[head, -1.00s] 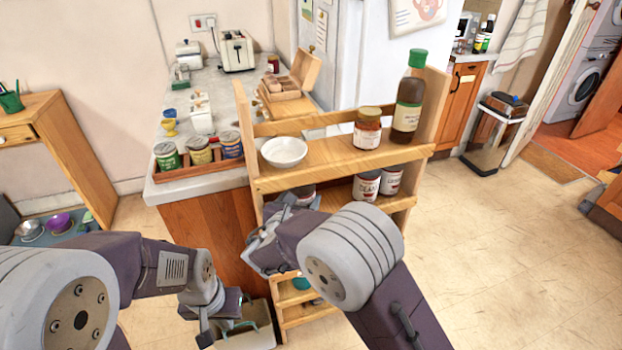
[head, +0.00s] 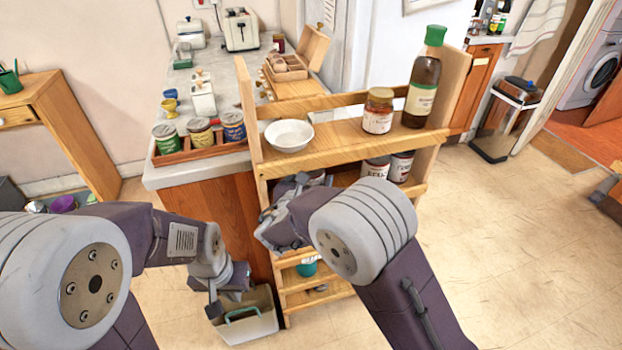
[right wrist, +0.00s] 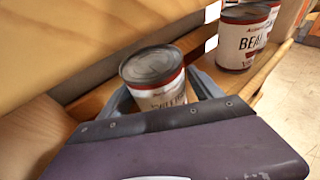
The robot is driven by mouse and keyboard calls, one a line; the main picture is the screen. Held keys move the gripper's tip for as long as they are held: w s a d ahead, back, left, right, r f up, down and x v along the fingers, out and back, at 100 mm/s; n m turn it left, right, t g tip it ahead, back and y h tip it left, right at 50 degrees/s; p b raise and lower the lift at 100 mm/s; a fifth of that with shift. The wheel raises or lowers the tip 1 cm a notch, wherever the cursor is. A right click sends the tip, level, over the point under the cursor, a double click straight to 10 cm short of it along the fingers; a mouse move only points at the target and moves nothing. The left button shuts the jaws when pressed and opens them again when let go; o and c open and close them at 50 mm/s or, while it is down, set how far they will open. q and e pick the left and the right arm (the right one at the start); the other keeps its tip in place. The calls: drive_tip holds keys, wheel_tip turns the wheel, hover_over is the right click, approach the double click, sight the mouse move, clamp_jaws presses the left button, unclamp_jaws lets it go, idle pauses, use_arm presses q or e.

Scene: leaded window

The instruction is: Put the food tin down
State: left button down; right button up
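The food tin (right wrist: 155,78), with a grey metal lid, red rim and pale label, stands upright between the fingers of my right gripper (right wrist: 166,88) in the right wrist view. The fingers lie along both its sides and appear closed on it. It is at the middle shelf of the wooden rack (head: 340,150); whether its base touches the board is hidden. In the head view my right gripper (head: 300,185) reaches in under the top shelf, and my forearm hides much of it. My left gripper (head: 214,306) hangs low by a grey caddy; its fingers are unclear.
Two similar tins (right wrist: 240,40) stand further right on the same shelf. The top shelf holds a white bowl (head: 289,135), a jar (head: 378,111) and a tall green-capped bottle (head: 425,78). The caddy (head: 255,322) with a green handle stands beside the rack.

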drive_tip(key=shift+a, duration=0.1)
drive_tip(key=shift+s+a+r, duration=0.15)
drive_tip(key=shift+s+r, duration=0.05)
drive_tip(key=shift+s, duration=0.15)
drive_tip(key=p+v, duration=0.1)
drive_tip(key=v, duration=1)
drive_tip(key=shift+s, duration=0.1)
